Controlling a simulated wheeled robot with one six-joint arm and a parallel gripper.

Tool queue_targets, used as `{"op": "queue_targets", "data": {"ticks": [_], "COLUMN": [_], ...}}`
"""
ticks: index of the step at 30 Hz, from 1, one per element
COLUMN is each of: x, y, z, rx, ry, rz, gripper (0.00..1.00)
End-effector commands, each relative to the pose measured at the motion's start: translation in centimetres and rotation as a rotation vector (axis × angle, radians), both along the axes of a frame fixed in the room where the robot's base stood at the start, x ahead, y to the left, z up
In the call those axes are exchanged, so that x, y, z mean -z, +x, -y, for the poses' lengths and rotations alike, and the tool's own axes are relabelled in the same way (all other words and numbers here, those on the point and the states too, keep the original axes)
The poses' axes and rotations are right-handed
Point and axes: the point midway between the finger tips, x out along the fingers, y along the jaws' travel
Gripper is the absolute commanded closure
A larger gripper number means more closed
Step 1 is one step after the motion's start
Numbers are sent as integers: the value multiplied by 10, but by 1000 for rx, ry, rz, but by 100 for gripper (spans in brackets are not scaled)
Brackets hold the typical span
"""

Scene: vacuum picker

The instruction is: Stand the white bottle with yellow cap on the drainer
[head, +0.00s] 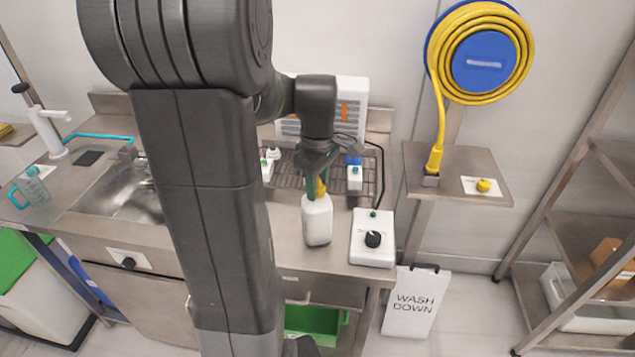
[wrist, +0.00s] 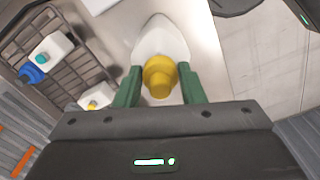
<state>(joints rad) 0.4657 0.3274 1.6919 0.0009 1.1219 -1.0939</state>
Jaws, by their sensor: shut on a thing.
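The white bottle (head: 317,221) with its yellow cap (head: 320,188) is upright at the front of the steel counter in the head view. My gripper (head: 317,184) is above it with green fingers shut on the bottle at its cap end. In the wrist view the yellow cap (wrist: 160,77) sits between the two green fingers (wrist: 162,88), with the white body (wrist: 162,38) beyond. Whether the bottle's base touches the counter I cannot tell. The drainer (head: 286,176) is a dark wire rack behind the bottle; it also shows at left in the wrist view (wrist: 72,60).
White bottles stand on the drainer: one with a blue cap (head: 354,175) at right, others (head: 268,169) at left. A white control box with a black knob (head: 372,239) is right of the held bottle. A sink (head: 130,190) lies left. Open rack space lies between the standing bottles.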

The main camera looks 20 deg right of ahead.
Motion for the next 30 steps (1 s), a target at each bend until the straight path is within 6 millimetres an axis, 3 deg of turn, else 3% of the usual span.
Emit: {"op": "queue_targets", "data": {"ticks": [5,6,9,20,30], "x": [4,3,3,-4,-71], "y": [0,0,0,0,1], "z": [0,0,0,0,1], "rx": [0,0,0,0,0], "ry": [-1,0,0,-1,-2], "rz": [1,0,0,2,5], "gripper": [100,56,42,42,42]}}
